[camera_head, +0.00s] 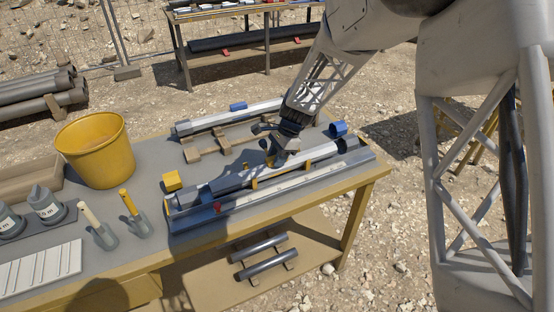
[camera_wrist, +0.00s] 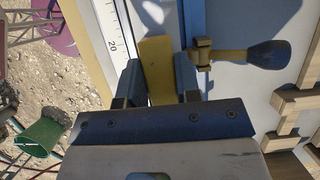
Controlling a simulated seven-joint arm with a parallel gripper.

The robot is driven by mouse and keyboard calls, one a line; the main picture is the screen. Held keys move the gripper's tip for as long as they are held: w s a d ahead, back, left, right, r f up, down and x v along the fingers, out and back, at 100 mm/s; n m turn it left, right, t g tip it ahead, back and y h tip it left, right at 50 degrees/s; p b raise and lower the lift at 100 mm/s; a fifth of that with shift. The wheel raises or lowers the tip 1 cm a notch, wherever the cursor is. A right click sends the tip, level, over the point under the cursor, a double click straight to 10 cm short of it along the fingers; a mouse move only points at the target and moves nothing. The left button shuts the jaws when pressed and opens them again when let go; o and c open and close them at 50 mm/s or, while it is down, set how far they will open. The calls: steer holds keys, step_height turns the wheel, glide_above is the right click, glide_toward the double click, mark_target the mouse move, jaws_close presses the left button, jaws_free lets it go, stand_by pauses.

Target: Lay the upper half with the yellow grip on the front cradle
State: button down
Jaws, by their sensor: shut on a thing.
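My gripper (camera_head: 283,158) is over the middle of the long split tube on the table. It is shut on a yellow grip (camera_wrist: 156,70), which sits between the two fingers in the wrist view. The upper half (camera_head: 232,182) is a long grey-blue piece along the metal trough; I cannot tell whether it is apart from the part below. My arm hides part of it. Wooden cradle pieces (camera_head: 192,155) lie behind the trough, and also show at the right of the wrist view (camera_wrist: 288,104). Another long half (camera_head: 205,121) with a blue grip (camera_head: 238,106) lies at the back.
A latch with a dark handle (camera_wrist: 268,55) is right of my fingers. A ruler strip (camera_wrist: 112,30) runs on the left. A yellow bucket (camera_head: 96,149) and trowels (camera_head: 134,211) are left.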

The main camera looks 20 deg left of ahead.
steer(key=shift+f, duration=0.1)
steer(key=shift+r, duration=0.55)
steer(key=shift+s+d+r, duration=0.15)
steer(key=shift+s+r, duration=0.05)
steer(key=shift+r, duration=0.4)
steer(key=shift+s+d+r, duration=0.1)
steer(key=shift+s+r, duration=0.05)
steer(key=shift+r, duration=0.45)
steer(key=s+d+r, duration=0.1)
steer(key=s+d, duration=0.7)
steer(key=s, duration=0.4)
steer(key=shift+s+d+r, duration=0.2)
steer(key=shift+s+r, duration=0.05)
steer(key=shift+s, duration=0.05)
steer(key=shift+w+a, duration=0.1)
steer(key=w+a+r, duration=0.2)
steer(key=w+a, duration=1)
steer(key=w, duration=0.3)
steer(key=w+a+r, duration=0.2)
steer(key=w+a, duration=1.1)
steer(key=w, duration=0.1)
steer(key=shift+w+a, duration=0.15)
steer(key=shift+w, duration=0.2)
